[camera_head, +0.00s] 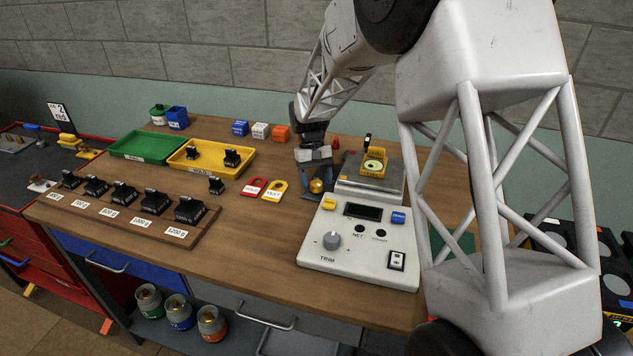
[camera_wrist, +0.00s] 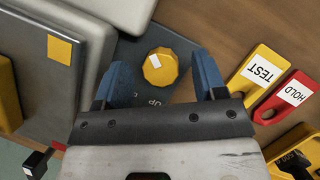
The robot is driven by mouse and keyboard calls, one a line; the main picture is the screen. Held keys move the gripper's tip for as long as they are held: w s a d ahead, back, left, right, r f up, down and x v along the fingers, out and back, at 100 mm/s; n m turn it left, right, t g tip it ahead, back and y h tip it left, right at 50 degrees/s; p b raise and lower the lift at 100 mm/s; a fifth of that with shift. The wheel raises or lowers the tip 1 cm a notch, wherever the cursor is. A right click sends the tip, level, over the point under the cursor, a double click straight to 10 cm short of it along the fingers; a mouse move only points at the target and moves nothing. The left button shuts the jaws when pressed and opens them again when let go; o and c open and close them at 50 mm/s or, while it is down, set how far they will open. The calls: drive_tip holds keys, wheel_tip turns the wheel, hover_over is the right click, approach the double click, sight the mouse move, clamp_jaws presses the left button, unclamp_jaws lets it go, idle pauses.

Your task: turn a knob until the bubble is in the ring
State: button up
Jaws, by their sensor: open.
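A gold fluted knob (camera_head: 317,186) with a white mark stands on a dark grey plate beside the scale. In the wrist view the knob (camera_wrist: 160,67) sits between the two blue fingers of my gripper (camera_wrist: 161,75), with a gap on each side. My gripper (camera_head: 315,172) is open, pointing down over the knob. A round greenish bubble level (camera_head: 373,164) in a yellow frame stands on the scale's metal top; the bubble's place relative to the ring is too small to tell.
The scale's white console (camera_head: 320,264) with a grey TRIM knob (camera_head: 332,240) is in front. Red HOLD (camera_head: 253,187) and yellow TEST (camera_head: 274,191) tags lie left of the knob. A weight rack (camera_head: 130,225) and yellow tray (camera_head: 205,172) stand further left.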

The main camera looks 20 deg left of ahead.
drive_tip(key=shift+s+d+f, duration=0.1)
drive_tip(key=shift+s+f, duration=0.05)
drive_tip(key=shift+f, duration=0.25)
drive_tip(key=c, duration=0.9)
drive_tip(key=shift+c, duration=0.2)
drive_tip(key=shift+n, duration=0.3)
drive_tip(key=n+t+h, duration=0.1)
drive_tip(key=n, duration=0.2)
drive_tip(key=shift+n, duration=0.4)
drive_tip(key=n+t, duration=0.1)
drive_tip(key=n, duration=0.1)
drive_tip(key=n+t+h, duration=0.1)
drive_tip(key=n, duration=0.2)
drive_tip(key=shift+n, duration=0.3)
